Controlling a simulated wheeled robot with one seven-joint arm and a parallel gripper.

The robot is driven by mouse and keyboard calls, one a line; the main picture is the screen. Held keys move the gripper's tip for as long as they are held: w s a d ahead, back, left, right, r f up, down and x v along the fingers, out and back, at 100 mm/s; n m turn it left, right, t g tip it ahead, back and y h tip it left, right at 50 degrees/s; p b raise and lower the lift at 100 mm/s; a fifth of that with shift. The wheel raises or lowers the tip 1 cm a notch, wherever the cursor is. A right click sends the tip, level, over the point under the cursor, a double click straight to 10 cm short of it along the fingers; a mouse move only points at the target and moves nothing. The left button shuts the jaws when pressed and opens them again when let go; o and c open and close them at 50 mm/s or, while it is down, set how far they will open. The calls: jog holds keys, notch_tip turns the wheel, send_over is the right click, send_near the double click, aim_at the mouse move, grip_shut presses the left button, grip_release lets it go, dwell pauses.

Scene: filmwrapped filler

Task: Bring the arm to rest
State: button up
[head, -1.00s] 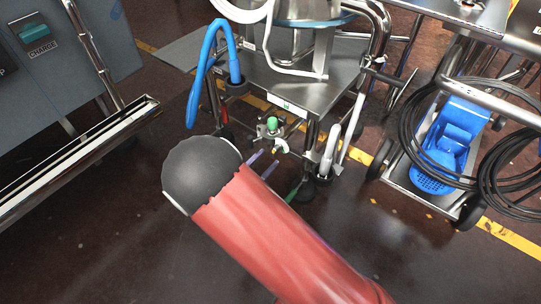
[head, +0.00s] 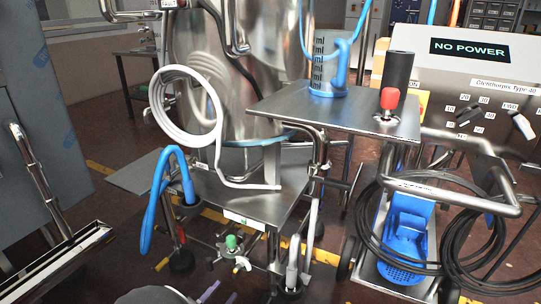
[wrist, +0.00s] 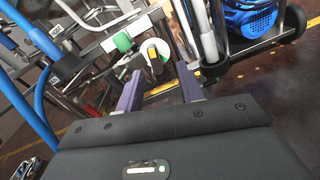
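My gripper (wrist: 159,88) shows two purple-grey fingers standing apart in the wrist view, with nothing held between them. Its fingertips (head: 219,294) also show at the bottom edge of the head view, below the steel cart. Most of my arm is out of the head view; only a grey curved part shows at the bottom. A valve with a green knob (head: 231,241) is under the cart's lower shelf; its green part (wrist: 122,41) is beyond the fingers in the wrist view. I cannot tell how far the fingers are from it.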

jog(key=d+r+m+g+h, duration=0.1)
jog(key=d+r+m+g, duration=0.55)
jog(key=d, duration=0.45)
jog(key=d+r+m+g+h, duration=0.1)
jog(key=d+r+m+g, duration=0.6)
jog(key=d, duration=0.5)
jog(key=s+d+r+m+t+y, duration=0.1)
jog(key=s+d+r+m+y, duration=0.3)
jog(key=s+m, duration=0.2)
jog(key=s+d+r+m+t+y, duration=0.2)
jog(key=s+d+r+m+y, duration=0.2)
jog(key=s+m, duration=0.3)
jog(key=shift+s+d+r+m+y+p, duration=0.2)
jog(key=shift+r+m+y+p, duration=0.3)
jog(key=shift+m+y, duration=0.35)
jog(key=shift+w, duration=0.1)
